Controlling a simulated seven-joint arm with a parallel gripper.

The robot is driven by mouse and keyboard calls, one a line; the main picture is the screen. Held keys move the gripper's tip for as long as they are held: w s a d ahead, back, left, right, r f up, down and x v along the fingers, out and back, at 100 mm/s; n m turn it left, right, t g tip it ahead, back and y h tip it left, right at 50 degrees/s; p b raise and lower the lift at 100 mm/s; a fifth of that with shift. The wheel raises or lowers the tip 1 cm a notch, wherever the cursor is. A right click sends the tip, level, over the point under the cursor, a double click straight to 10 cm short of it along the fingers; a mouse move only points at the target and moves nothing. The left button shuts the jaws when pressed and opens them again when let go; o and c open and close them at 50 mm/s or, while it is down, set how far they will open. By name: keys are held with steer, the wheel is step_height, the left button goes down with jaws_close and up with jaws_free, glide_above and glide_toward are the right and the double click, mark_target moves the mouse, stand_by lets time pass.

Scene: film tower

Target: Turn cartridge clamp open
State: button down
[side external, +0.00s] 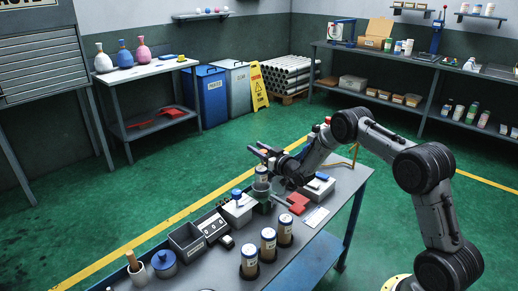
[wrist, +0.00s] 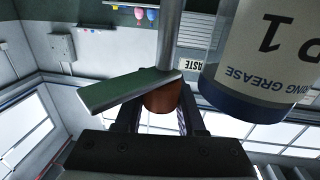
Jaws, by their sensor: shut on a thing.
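My gripper (side external: 262,152) is over the far part of the workbench, beside an upright grease cartridge (side external: 261,174) standing in a grey holder. In the wrist view my gripper (wrist: 160,98) is shut on a brown, rounded knob (wrist: 161,97), which I take to be the cartridge clamp's handle. A flat grey-green bar (wrist: 130,91) and a metal rod (wrist: 170,38) cross in front of the knob and partly hide it. The cartridge (wrist: 262,55), labelled as grease, is close on the right of the wrist view. Whether the clamp is open or closed cannot be told.
Three cartridges (side external: 268,245) stand on the near bench. A grey bin (side external: 187,241), a white box with a blue top (side external: 237,209), a blue pot (side external: 164,263) and a red object (side external: 298,203) sit nearby. The green floor (side external: 120,190) left of the bench is clear.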

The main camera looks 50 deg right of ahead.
steer(key=shift+a+n+y, duration=0.2)
steer(key=shift+n+y, duration=0.55)
steer(key=shift+y, duration=0.4)
steer(key=shift+a+n+y, duration=0.15)
steer(key=shift+n+y, duration=0.55)
steer(key=shift+y, duration=0.4)
steer(key=shift+a+n+y, duration=0.2)
steer(key=shift+n+y, duration=0.55)
steer(key=shift+y, duration=0.4)
steer(key=c, duration=0.5)
jaws_free()
steer(key=shift+s, duration=0.1)
steer(key=v, duration=1.3)
steer(key=shift+s+d+r, duration=0.15)
steer(key=shift+s+r, duration=0.05)
steer(key=shift+s, duration=0.1)
